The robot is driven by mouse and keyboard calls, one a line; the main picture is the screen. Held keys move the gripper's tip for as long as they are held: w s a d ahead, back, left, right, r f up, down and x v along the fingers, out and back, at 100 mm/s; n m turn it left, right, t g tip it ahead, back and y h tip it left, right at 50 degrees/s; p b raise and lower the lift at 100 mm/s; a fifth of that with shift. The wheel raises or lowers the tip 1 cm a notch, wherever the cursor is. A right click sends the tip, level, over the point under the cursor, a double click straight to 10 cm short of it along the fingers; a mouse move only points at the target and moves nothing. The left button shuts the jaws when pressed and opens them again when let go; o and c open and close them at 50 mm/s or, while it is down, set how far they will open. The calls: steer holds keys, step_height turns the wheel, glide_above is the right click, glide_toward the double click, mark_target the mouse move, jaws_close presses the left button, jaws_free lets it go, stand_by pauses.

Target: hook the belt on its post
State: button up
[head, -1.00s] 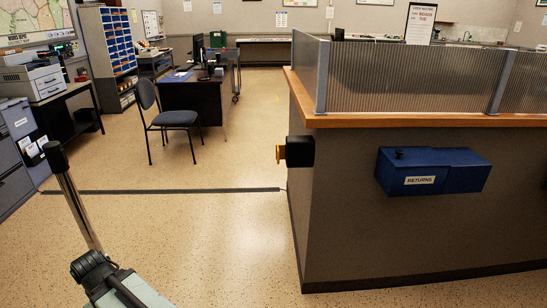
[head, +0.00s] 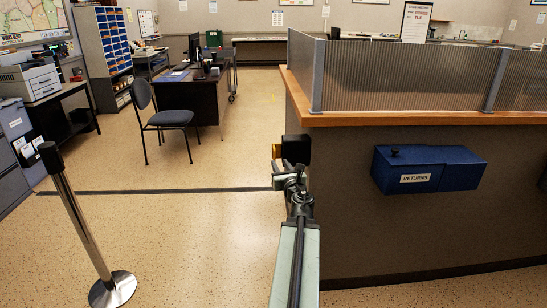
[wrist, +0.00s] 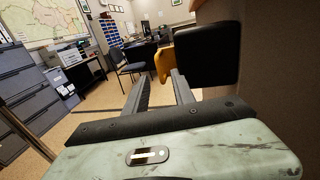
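My gripper (head: 287,172) is just in front of and below the housing in the head view. In the wrist view my gripper (wrist: 160,78) has its two fingers apart with nothing between them. The post (head: 76,215), chrome with a black top and round base, stands upright at the left.
The counter (head: 420,225) fills the right side, with a blue returns box (head: 430,169) on its front. A dark strip (head: 160,191) crosses the floor between post and counter. A chair (head: 168,118) and desk stand beyond. Cabinets line the left.

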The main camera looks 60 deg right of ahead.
mark_target(277, 154)
steer(key=x, duration=0.8)
jaws_close()
steer(key=shift+s, duration=0.1)
stand_by(1.1)
